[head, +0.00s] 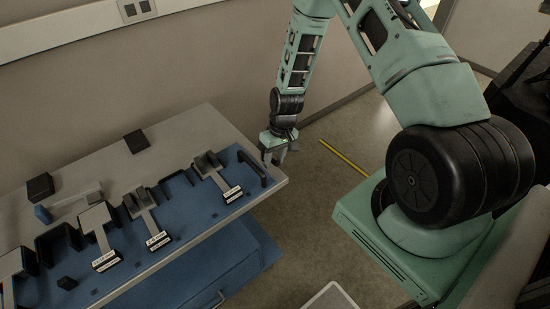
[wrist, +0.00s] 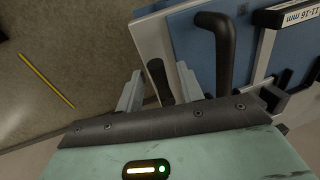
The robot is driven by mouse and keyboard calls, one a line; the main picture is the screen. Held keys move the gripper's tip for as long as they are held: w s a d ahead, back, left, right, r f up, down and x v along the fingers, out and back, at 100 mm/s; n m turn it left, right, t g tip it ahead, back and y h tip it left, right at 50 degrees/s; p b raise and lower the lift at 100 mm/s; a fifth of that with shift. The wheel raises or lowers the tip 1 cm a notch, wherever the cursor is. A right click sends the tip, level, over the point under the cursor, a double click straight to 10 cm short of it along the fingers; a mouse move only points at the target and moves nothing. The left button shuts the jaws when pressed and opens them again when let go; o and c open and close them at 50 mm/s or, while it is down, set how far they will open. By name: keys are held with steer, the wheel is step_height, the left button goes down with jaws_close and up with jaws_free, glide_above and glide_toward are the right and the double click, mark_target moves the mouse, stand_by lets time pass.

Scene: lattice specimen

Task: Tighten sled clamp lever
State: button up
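My gripper (wrist: 160,70) is open in the wrist view. Its two grey fingers stand apart, on either side of a short black lever (wrist: 156,80) at the end edge of the bench. I see gaps between the lever and both fingers. I cannot tell how deep the lever sits between them. In the head view my gripper (head: 274,158) points down just off the bench's right end, and the short lever cannot be made out there. A thicker, bent black handle (wrist: 214,50) stands to the right of the fingers; it also shows in the head view (head: 252,168).
A blue panel (head: 205,218) on the bench carries several labelled grey slides, including one marked 11-16 mm (wrist: 290,15). Black blocks (head: 136,141) lie on the grey top (head: 185,127). The floor right of the bench is open, with a yellow strip (head: 343,157).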

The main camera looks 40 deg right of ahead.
steer(key=d+r+b, duration=0.3)
steer(key=r, duration=1.4)
steer(key=shift+d, duration=0.15)
